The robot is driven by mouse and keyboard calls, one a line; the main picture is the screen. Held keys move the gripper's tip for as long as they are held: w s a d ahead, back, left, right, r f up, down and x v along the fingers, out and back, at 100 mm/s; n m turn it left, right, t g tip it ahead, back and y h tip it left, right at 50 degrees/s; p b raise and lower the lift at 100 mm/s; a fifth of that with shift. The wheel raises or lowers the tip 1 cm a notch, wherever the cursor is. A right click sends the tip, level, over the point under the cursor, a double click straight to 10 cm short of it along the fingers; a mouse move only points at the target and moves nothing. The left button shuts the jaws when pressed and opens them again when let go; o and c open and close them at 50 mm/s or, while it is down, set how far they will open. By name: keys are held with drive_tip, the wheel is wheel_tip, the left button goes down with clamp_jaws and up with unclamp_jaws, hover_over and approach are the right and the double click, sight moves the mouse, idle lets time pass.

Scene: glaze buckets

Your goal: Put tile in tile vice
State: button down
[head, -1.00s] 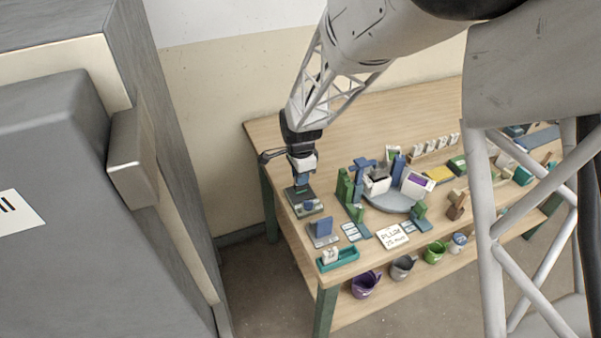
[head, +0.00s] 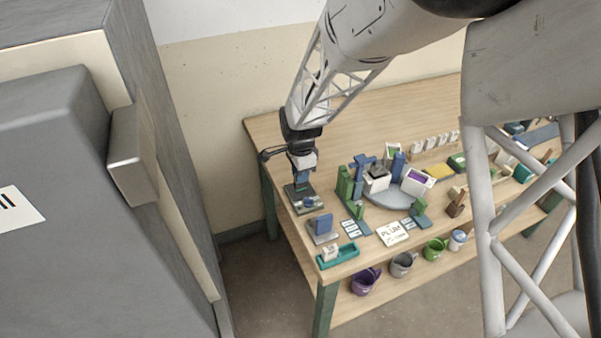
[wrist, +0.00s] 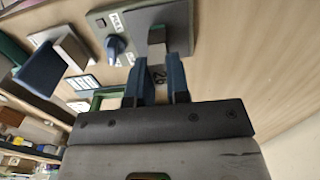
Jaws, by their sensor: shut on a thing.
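My gripper (head: 302,182) is at the left end of the table, over a flat dark grey-green device; its blue fingers (wrist: 156,85) also show in the wrist view. They are shut on a small dark piece with light marks (wrist: 157,76), which looks like the tile. Most of it is hidden between the fingers. Just beyond the fingertips stands a grey block (wrist: 157,38) on the device's plate (wrist: 180,14), which looks like the tile vice. The plate carries a blue knob (wrist: 115,46) and white lettering. I cannot tell whether the tile touches the block.
A blue upright block on a grey base (head: 320,226) stands close in front of the device. A teal tray (head: 340,256) is at the front left corner. Green and blue stands (head: 350,195) are to the right. Bare tabletop lies behind my gripper.

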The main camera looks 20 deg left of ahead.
drive_tip(key=shift+f, duration=0.2)
drive_tip(key=c, duration=1)
unclamp_jaws()
drive_tip(key=shift+r, duration=3.5)
